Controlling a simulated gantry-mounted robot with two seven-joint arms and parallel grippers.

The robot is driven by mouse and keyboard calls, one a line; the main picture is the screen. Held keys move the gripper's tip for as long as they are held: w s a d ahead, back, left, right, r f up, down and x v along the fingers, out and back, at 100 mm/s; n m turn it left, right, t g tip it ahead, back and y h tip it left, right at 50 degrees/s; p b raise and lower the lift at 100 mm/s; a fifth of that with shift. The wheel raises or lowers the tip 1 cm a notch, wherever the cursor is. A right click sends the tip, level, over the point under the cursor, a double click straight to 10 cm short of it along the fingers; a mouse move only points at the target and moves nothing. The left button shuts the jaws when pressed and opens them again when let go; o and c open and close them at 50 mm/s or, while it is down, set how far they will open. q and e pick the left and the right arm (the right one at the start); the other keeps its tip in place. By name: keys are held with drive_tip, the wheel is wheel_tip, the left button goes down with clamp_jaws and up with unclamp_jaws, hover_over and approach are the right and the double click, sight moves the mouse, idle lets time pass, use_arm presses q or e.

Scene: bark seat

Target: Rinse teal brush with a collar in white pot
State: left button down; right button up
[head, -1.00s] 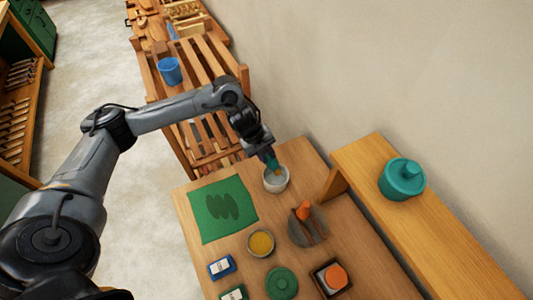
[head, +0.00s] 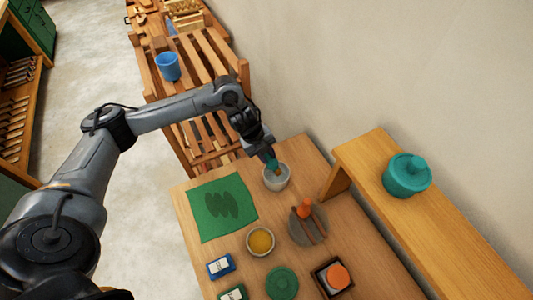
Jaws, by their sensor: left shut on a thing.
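The white pot (head: 277,184) stands near the far end of the wooden table. My left gripper (head: 267,154) is above its far-left rim, shut on the teal brush (head: 272,163). The brush points down at the pot, and its lower end is over or inside the opening. Whether the tip touches any liquid is too small to tell. The collar cannot be made out clearly. My right gripper is not in view.
A green mat (head: 222,207) lies left of the pot. A yellow-filled bowl (head: 260,241), a round grey dish (head: 308,225) with sticks and an orange piece, and a green lid (head: 281,283) stand nearer. A raised shelf (head: 415,215) with a teal jar (head: 407,175) borders the right.

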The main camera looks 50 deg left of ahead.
use_arm(q)
drive_tip(key=shift+f, duration=0.5)
idle(0.4)
idle(0.7)
drive_tip(key=shift+f, duration=0.1)
idle(0.7)
wheel_tip(320, 180, up, 4)
drive_tip(key=p, duration=0.3)
drive_tip(key=shift+f, duration=0.25)
wheel_tip(320, 180, up, 4)
drive_tip(key=p, duration=0.3)
drive_tip(key=shift+f+p, duration=0.15)
drive_tip(key=shift+p, duration=0.25)
